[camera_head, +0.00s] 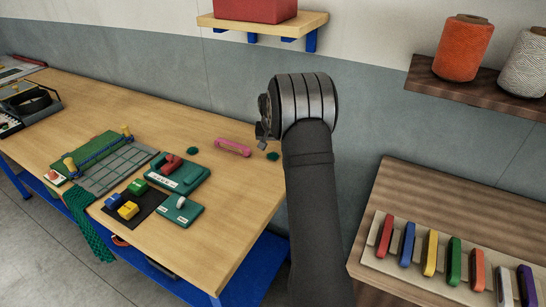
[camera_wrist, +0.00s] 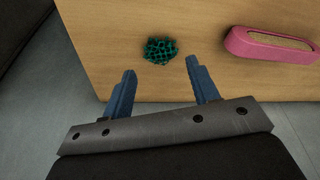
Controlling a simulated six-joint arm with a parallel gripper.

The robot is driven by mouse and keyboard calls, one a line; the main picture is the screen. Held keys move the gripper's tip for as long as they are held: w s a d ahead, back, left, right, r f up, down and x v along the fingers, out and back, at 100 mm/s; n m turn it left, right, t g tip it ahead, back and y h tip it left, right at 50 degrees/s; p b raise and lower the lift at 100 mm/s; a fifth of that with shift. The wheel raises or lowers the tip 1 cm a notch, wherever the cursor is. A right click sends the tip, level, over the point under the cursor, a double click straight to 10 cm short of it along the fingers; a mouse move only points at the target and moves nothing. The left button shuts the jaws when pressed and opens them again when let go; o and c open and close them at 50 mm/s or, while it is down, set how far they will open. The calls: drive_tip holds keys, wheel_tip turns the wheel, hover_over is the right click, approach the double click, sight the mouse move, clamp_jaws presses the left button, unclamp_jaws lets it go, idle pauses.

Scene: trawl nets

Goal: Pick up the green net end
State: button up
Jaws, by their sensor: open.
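A small dark-green net end (camera_wrist: 160,50) lies on the wooden table in the wrist view, just beyond my gripper (camera_wrist: 160,68). Its blue fingers are apart, with nothing between them, and the net end sits past the tips, roughly centred. In the head view a small green clump (camera_head: 273,155), likely the same one, lies near the table's right end, just below my gripper (camera_head: 261,136), which is largely hidden by the wrist. Another small green clump (camera_head: 192,151) lies further left. A larger green net (camera_head: 88,225) hangs over the table's front edge.
A pink holder (camera_wrist: 270,45) lies right of the net end; it also shows in the head view (camera_head: 232,147). Green trays (camera_head: 178,174) and a dark mat (camera_head: 135,207) are further left. The grey wall is close behind the table. A side table (camera_head: 400,190) holds several coloured bars.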

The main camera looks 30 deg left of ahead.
drive_tip(key=x, duration=0.4)
drive_tip(key=shift+c, duration=0.4)
drive_tip(key=c, duration=1)
